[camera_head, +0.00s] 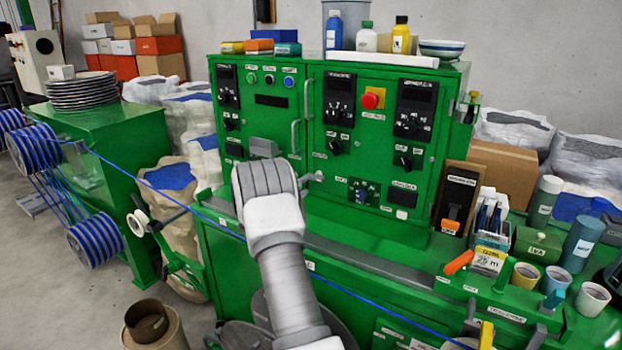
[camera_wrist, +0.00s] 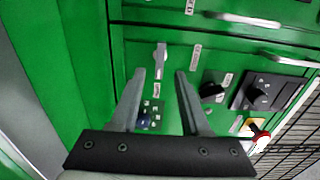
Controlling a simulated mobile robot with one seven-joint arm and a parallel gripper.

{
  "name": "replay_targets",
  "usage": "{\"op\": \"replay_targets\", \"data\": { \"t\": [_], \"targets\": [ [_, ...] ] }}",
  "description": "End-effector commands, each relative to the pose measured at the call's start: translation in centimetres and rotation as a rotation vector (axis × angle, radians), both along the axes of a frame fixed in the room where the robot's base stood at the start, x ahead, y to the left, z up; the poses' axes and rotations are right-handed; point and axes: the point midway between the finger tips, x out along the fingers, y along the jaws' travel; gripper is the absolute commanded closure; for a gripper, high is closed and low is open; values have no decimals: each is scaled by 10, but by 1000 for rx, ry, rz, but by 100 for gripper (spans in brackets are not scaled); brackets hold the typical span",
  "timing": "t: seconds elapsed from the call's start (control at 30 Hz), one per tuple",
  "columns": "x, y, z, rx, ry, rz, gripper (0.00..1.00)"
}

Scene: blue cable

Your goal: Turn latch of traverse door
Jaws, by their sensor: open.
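A small light-grey latch (camera_wrist: 160,56) sits on the green cabinet front in the wrist view. It looks slim and lies along the upright direction of that picture. My gripper (camera_wrist: 160,74) is open, its two fingers on either side of the latch in that view. Whether the fingertips reach its depth I cannot tell; I see no contact. In the head view the latch (camera_head: 316,177) shows just right of my wrist, which hides my gripper fingers. The green door panel (camera_head: 320,205) around it looks flat and shut.
A small panel with a blue part (camera_head: 363,191), a black knob (camera_head: 335,147) and a red stop button (camera_head: 372,98) are nearby. Metal handles (camera_head: 295,138) stick out from the cabinet. A blue cable (camera_head: 385,318) runs across the front, passing my arm.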

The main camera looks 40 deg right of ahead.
Motion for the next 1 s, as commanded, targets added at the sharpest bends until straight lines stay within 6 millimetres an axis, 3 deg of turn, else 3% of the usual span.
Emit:
{"op": "replay_targets", "data": {
  "t": [0.1, 0.3, 0.77, 1.0],
  "targets": [
    [5, -21, 1, 0, 0, -1, 54],
    [12, -43, 1, -1, 1, -1, 54],
    [15, -52, 0, 0, 1, 1, 54],
    [15, -52, 0, 0, 0, 1, 93]
  ]
}}
